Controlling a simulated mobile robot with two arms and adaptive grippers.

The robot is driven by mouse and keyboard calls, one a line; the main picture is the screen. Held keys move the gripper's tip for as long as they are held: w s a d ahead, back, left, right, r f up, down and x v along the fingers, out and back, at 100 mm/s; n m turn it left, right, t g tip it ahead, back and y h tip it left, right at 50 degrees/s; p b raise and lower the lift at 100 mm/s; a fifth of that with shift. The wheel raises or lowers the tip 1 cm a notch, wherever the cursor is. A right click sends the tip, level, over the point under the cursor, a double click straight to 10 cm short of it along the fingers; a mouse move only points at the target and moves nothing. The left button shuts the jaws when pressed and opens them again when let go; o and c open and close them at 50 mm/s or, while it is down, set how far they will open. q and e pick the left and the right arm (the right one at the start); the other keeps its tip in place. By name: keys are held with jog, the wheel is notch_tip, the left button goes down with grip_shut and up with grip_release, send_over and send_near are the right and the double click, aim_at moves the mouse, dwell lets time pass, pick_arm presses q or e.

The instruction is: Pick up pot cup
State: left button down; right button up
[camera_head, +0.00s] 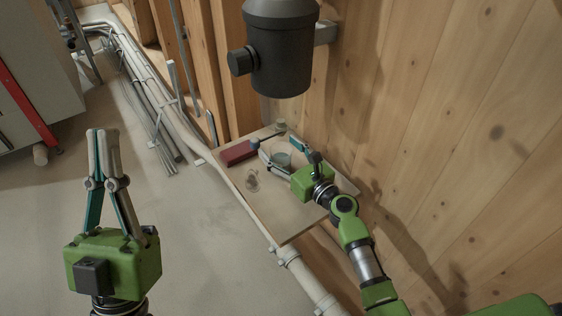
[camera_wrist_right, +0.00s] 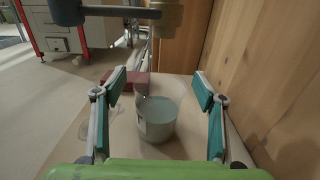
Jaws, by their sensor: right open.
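The pot cup, a pale translucent cup (camera_wrist_right: 157,120), stands upright on a small wooden shelf (camera_wrist_right: 190,95) in the right wrist view. It also shows on the shelf in the head view (camera_head: 281,159), partly hidden by my right gripper. My right gripper (camera_wrist_right: 162,85) is open, with one teal-padded finger on each side of the cup and visible gaps between pads and cup. My left gripper (camera_head: 103,132) is far left of the shelf, pointing up over the floor, with no object seen in it. Its fingertips look close together, but I cannot tell whether they meet.
A dark red block-like object (camera_head: 239,152) lies on the shelf behind the cup. A small clear glass item (camera_head: 252,181) is near the shelf's left edge. A dark cylindrical machine (camera_head: 282,50) hangs above. A wooden wall (camera_head: 440,130) bounds the right; pipes run along the left.

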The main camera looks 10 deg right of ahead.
jog(key=c, duration=1)
jog(key=shift+r, duration=0.1)
